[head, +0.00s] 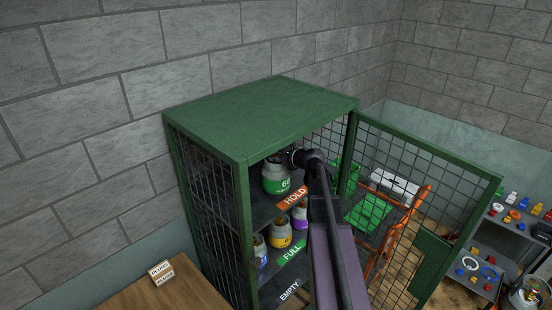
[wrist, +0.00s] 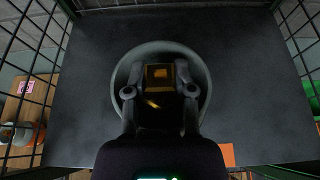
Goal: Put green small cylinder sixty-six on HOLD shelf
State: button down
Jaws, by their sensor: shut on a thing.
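The green small cylinder (head: 277,182), grey on top with a green band and a partly visible number starting with 6, is upright inside the green mesh cabinet, at the HOLD shelf (head: 262,209). An orange HOLD label (head: 291,197) marks the shelf's front edge. My gripper (head: 287,160) is shut on the cylinder's top. In the wrist view, my gripper (wrist: 160,82) covers the cylinder's middle, and its round grey rim (wrist: 203,77) shows around the jaws above the dark shelf (wrist: 259,90). I cannot tell whether its base touches the shelf.
The cabinet (head: 262,115) has its mesh door (head: 420,205) swung open to the right. Below, the FULL shelf holds several cylinders, including a yellow-banded one (head: 279,236). A wooden table (head: 178,290) stands left. Bare shelf surface surrounds the held cylinder; mesh walls flank it.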

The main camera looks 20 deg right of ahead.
jog(key=shift+f, duration=0.1)
jog(key=shift+c, duration=2.2)
grip_release()
jog(key=shift+s+d+r+p, duration=0.1)
jog(key=shift+s+r+p, duration=0.25)
jog(key=shift+s, duration=0.1)
jog(key=s+d, duration=0.4)
jog(key=s, duration=0.9)
jog(key=shift+d+r, duration=0.35)
jog(key=shift+d, duration=0.05)
